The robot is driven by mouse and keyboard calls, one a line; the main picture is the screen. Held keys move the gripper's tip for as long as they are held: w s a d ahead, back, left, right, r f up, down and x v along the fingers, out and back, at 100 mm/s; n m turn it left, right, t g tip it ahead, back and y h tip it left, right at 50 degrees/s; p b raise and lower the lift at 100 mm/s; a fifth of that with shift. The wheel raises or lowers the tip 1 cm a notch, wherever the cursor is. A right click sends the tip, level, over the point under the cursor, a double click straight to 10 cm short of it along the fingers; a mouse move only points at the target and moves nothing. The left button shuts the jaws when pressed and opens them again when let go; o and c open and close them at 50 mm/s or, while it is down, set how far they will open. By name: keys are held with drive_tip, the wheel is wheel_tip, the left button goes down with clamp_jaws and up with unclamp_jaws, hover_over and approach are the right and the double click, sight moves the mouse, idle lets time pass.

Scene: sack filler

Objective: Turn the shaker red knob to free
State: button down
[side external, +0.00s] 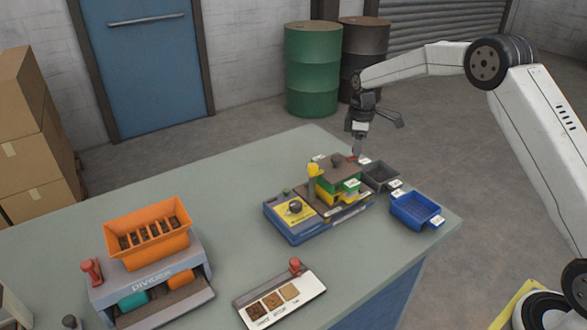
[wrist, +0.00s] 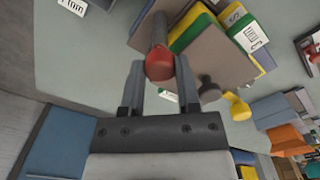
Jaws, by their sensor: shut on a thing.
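The shaker (side external: 292,228) has a blue and yellow base and stands at the table's far right, with a stack of green, yellow and brown trays (side external: 338,185) on it. Its red knob (wrist: 160,63) sits on a dark grey bar beside the stack in the wrist view. My gripper (wrist: 160,75) has one finger on each side of the knob and is shut on it. In the side view my gripper (side external: 357,138) points down behind the stack, and only a little red shows below it. The knob's "free" mark cannot be made out.
A dark bin (side external: 381,187) and a blue bin (side external: 416,217) stand right of the shaker, close to my gripper. A yellow knob (wrist: 238,108) and a dark knob (wrist: 209,92) rise near the stack. An orange divider (side external: 148,250) stands at front left.

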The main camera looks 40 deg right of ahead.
drive_tip(key=shift+m, duration=0.3)
drive_tip(key=m, duration=0.8)
drive_tip(key=shift+m, duration=0.4)
drive_tip(key=m, duration=0.4)
drive_tip(key=shift+m, duration=2.2)
drive_tip(key=shift+c, duration=1.6)
unclamp_jaws()
drive_tip(key=shift+r, duration=0.15)
